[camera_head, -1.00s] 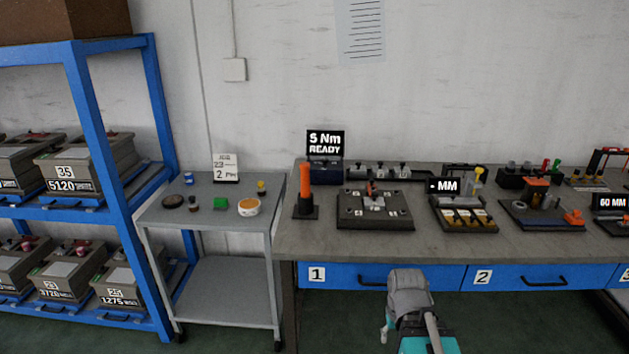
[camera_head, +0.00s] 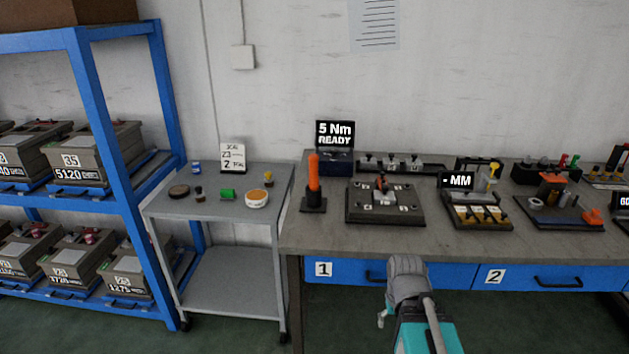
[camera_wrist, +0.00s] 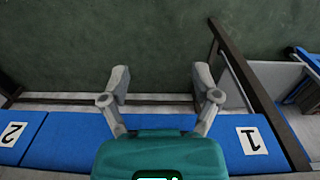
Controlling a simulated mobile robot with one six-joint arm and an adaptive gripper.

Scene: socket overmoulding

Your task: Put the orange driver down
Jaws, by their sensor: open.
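The orange driver (camera_head: 314,173) stands upright in a dark holder (camera_head: 314,204) at the left end of the workbench. My gripper (camera_wrist: 161,84) is open and empty in the wrist view, with its two fingers apart over the green floor, in front of the blue drawers. In the head view only my arm (camera_head: 408,282) shows in front of the bench; the fingers cannot be made out there. My gripper is well apart from the driver, below and to its right.
A display (camera_head: 335,134) reading "5 Nm READY" stands behind the driver. A dark fixture plate (camera_head: 352,215) is right of it. Blue drawers (camera_head: 345,272) run under the bench edge. A grey cart (camera_head: 215,214) with small items and a blue shelf (camera_head: 110,190) stand left.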

